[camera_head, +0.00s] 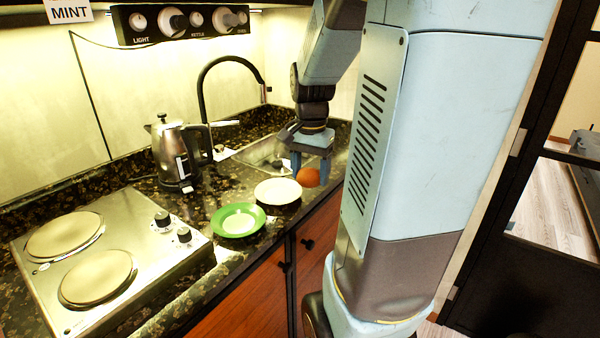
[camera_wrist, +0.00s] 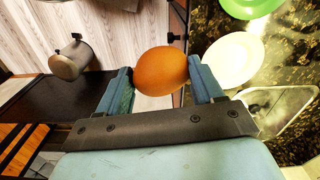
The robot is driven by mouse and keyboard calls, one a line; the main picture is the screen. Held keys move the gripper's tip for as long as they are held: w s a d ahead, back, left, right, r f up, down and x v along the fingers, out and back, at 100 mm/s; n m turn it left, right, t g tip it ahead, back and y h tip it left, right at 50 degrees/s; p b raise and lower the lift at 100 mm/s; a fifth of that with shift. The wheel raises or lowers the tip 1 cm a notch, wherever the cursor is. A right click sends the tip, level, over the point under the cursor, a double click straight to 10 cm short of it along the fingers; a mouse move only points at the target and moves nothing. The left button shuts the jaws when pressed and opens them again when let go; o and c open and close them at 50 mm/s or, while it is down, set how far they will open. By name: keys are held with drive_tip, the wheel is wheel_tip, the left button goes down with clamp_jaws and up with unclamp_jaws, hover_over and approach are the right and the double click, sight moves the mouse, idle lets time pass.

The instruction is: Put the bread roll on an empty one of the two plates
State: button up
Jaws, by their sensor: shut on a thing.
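The bread roll (camera_head: 308,177) is round and orange-brown. My gripper (camera_head: 310,170) is shut on it and holds it to the right of the white plate, near the counter's front edge. The wrist view shows the roll (camera_wrist: 161,70) between the two blue fingers of my gripper (camera_wrist: 161,82). The white plate (camera_head: 278,191) lies empty on the dark speckled counter; it also shows in the wrist view (camera_wrist: 234,58). The green plate (camera_head: 238,220) with a pale centre lies empty to its left, partly cut off in the wrist view (camera_wrist: 248,6).
A steel kettle (camera_head: 172,152) stands behind the plates. A two-plate hob (camera_head: 105,260) is at the left. A sink (camera_head: 268,152) with a dark tap (camera_head: 203,100) lies behind the white plate. Wooden cupboard doors (camera_head: 250,303) are below the counter.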

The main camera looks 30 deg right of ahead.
drive_tip(key=shift+s+r, duration=0.1)
drive_tip(key=shift+s, duration=0.15)
drive_tip(key=shift+a+n, duration=0.3)
drive_tip(key=shift+a, duration=0.1)
drive_tip(key=s+a+n, duration=0.2)
drive_tip(key=a+n, duration=0.9)
drive_tip(key=a, duration=0.3)
hover_over(240, 224)
drive_tip(key=f, duration=0.9)
drive_tip(key=shift+s, duration=0.3)
drive_tip(key=shift+w+f, duration=0.2)
drive_tip(key=shift+f, duration=0.1)
drive_tip(key=shift+w+f, duration=0.1)
drive_tip(key=shift+f, duration=1.5)
